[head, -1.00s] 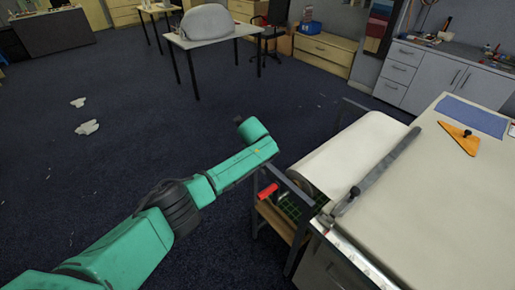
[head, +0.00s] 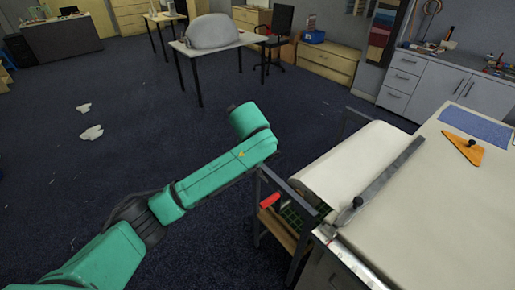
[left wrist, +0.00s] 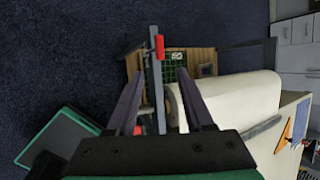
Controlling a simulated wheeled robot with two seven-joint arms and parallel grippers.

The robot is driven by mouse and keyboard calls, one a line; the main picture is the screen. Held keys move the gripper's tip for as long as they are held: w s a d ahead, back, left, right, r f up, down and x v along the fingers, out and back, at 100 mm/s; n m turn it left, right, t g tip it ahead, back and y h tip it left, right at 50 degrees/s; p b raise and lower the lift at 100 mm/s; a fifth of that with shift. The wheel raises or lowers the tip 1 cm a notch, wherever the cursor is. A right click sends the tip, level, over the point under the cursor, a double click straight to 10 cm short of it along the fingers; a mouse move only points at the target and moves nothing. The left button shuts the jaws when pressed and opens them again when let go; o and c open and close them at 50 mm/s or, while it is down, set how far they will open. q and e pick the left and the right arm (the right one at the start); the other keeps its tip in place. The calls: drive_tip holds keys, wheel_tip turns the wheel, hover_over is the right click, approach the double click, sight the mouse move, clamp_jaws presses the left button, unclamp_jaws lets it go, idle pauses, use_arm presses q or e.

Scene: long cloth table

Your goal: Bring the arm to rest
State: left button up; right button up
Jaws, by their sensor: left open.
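My left arm (head: 217,172) is teal and reaches in from the lower left in the head view, bent over the dark floor left of the long table. Its gripper cannot be made out there. In the left wrist view my left gripper (left wrist: 160,103) is open, its two dark fingers apart. Nothing is held; a grey metal post shows between and beyond the fingers. My right gripper is in neither view.
The cloth table (head: 435,215) fills the right side, with a roll of pale cloth (head: 352,165) at its left end. A metal rack with a red handle (head: 270,200) stands beside my arm. An orange triangle (head: 463,148) lies on the table. Open floor (head: 120,170) is to the left.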

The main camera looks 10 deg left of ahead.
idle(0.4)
use_arm(q)
drive_tip(key=s+a+f+n+g, duration=0.1)
drive_tip(key=s+a+f+n, duration=0.25)
drive_tip(key=f, duration=0.75)
drive_tip(key=s+a+f+n+g+h, duration=0.1)
drive_tip(key=s+a+f+n, duration=0.3)
drive_tip(key=f, duration=0.7)
drive_tip(key=s+a+f+n, duration=0.15)
drive_tip(key=f+n, duration=0.35)
drive_tip(key=f, duration=0.6)
drive_tip(key=s+a+f+n+g, duration=0.1)
drive_tip(key=s+a+f+n, duration=0.15)
drive_tip(key=s+f, duration=0.6)
drive_tip(key=s+a+f+n+g, duration=0.1)
drive_tip(key=s+f+n, duration=0.3)
drive_tip(key=s, duration=0.7)
drive_tip(key=s+f+n+g, duration=0.1)
drive_tip(key=s+f, duration=0.2)
drive_tip(key=s, duration=0.7)
drive_tip(key=s+a+f+n, duration=0.1)
drive_tip(key=s+f+n, duration=0.1)
drive_tip(key=s, duration=0.8)
drive_tip(key=shift+a+f+g+y, duration=0.3)
drive_tip(key=shift+f+g, duration=0.1)
drive_tip(key=shift+f, duration=0.5)
